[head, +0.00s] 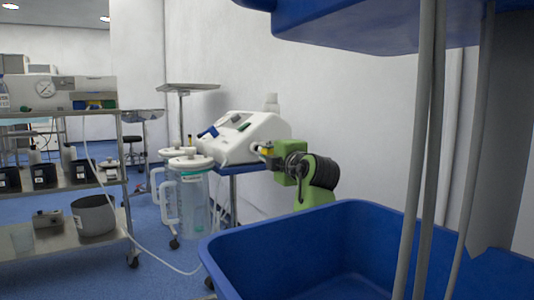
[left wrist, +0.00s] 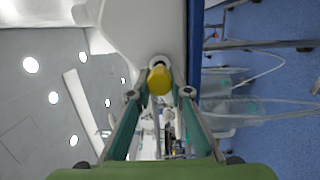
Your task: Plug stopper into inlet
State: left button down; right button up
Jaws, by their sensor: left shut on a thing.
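A yellow stopper (left wrist: 159,80) is between the fingertips of my left gripper (left wrist: 160,92) in the left wrist view. The gripper is shut on it. A pale round ring (left wrist: 158,61) on the side of the white machine shows right behind the stopper and looks like the inlet. The stopper lines up with the ring, but I cannot tell whether it is inside it. In the head view my left gripper (head: 267,153) is at the right end of the white machine (head: 238,132), with a bit of yellow at its tip. My right gripper is not in view.
The machine stands on a blue-edged table (head: 248,168) by the wall. Lidded clear canisters (head: 192,205) with a hose stand left of it. A metal shelf cart (head: 75,188) is at the left. A large blue bin (head: 300,255) fills the front right.

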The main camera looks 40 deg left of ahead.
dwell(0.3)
pick_arm(q)
jog(key=shift+p+x, duration=0.9)
jog(key=shift+x, duration=0.4)
dwell(0.3)
jog(key=shift+s+a, duration=0.15)
jog(key=shift+a, duration=0.1)
jog(key=c, duration=1.8)
grip_release()
jog(key=shift+d, duration=0.1)
